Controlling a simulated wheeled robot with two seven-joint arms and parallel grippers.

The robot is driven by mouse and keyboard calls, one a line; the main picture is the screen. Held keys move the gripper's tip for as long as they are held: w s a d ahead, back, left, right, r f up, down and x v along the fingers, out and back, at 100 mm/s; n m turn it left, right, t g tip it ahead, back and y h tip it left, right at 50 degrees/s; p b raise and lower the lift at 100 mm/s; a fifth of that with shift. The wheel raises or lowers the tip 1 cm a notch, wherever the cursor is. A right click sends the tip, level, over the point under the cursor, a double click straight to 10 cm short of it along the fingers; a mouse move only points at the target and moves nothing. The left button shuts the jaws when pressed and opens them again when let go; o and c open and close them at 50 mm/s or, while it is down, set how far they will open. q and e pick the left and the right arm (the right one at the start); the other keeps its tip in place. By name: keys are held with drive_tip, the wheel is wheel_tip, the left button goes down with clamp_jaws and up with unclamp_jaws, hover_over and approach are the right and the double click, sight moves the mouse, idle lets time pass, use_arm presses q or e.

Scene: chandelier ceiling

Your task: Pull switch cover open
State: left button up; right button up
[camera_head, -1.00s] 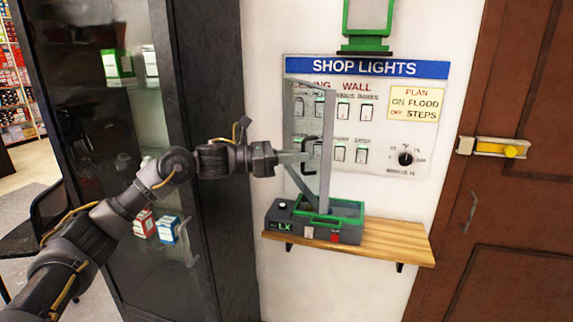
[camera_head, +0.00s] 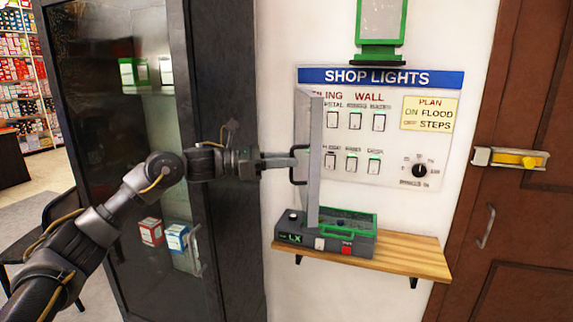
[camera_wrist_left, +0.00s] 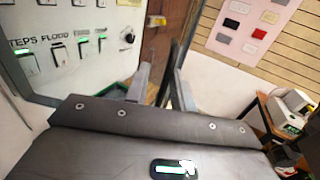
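The switch cover (camera_head: 315,160) is a clear panel with a grey frame, hinged at the switch panel's left side. It stands out from the wall and shows nearly edge-on. Its black handle (camera_head: 294,172) is on the outer face. My left gripper (camera_head: 284,161) reaches in from the left, its fingertips at the handle. In the left wrist view the fingers (camera_wrist_left: 160,85) are apart, with a dark bar, seemingly the handle (camera_wrist_left: 168,75), between them and close to the right finger. The switch panel (camera_head: 390,185) shows several white switches and a dial. My right gripper is out of view.
A wooden shelf (camera_head: 425,262) with a grey-green device (camera_head: 345,240) sits below the cover, close to its lower edge. A dark glass cabinet (camera_head: 215,90) stands left, behind my arm. A brown door (camera_head: 530,220) is at right.

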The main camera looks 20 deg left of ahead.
use_arm(q)
drive_tip(key=shift+o, duration=1.1)
drive_tip(key=shift+w+f, duration=0.15)
drive_tip(key=shift+w, duration=0.15)
drive_tip(key=shift+s+f, duration=0.1)
drive_tip(key=shift+f, duration=0.15)
drive_tip(key=shift+s+a, duration=0.15)
drive_tip(key=b+v, duration=0.3)
drive_tip(key=v, duration=0.4)
drive_tip(key=shift+c, duration=0.4)
